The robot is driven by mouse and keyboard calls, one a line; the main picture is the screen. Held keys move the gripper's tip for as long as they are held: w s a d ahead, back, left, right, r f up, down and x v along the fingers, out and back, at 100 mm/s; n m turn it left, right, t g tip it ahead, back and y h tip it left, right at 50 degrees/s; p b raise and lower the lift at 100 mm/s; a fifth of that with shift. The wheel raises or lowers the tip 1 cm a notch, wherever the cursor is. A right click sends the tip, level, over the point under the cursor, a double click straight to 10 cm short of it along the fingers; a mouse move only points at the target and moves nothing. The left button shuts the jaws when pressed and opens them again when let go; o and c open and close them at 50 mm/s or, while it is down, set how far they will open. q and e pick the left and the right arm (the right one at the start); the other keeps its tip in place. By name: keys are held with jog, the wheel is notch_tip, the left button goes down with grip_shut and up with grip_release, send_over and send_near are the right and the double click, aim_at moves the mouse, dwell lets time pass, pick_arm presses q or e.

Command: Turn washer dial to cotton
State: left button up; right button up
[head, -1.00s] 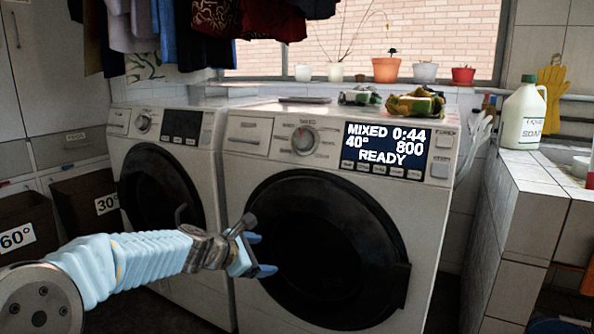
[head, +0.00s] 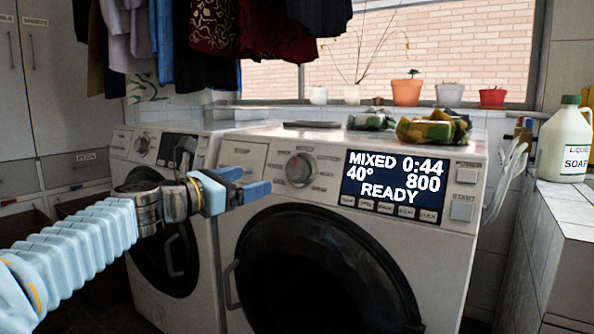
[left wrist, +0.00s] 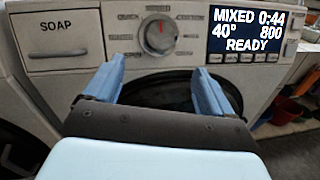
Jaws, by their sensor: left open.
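The washer (head: 250,190) stands in the middle of the head view, its round dial (head: 300,169) left of the display (head: 390,185). The display reads MIXED 0:44, 40°, 800, READY. My right gripper is not in view.
A second washer (head: 165,150) stands at left. A soap drawer (left wrist: 62,38) is left of the dial. Clothes (head: 215,40) hang above. Cloths (head: 432,130) lie on the washer top. A soap jug (head: 566,142) stands on the tiled counter at right.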

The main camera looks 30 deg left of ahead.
aim_at(293, 169)
pick_arm(q)
jog(key=x, duration=1.3)
jog(key=shift+p, duration=0.4)
jog(key=c, duration=1)
jog(key=shift+c, duration=0.2)
jog(key=shift+m, duration=0.3)
jog(key=m+p, duration=0.1)
jog(key=m, duration=0.1)
jog(key=m+g+h, duration=0.1)
jog(key=m, duration=0.1)
jog(key=shift+a+r+m+h+p, duration=0.2)
jog(key=shift+m+h+p, duration=0.1)
jog(key=shift+m+p, duration=0.1)
jog(key=shift+w+m+g+h+p, duration=0.1)
jog(key=shift+m+g+h+p, duration=0.35)
jog(key=shift+m, duration=0.8)
jog(key=shift+m+g+h+p, duration=0.15)
jog(key=shift+m+g+p, duration=0.45)
jog(key=shift+m, duration=0.65)
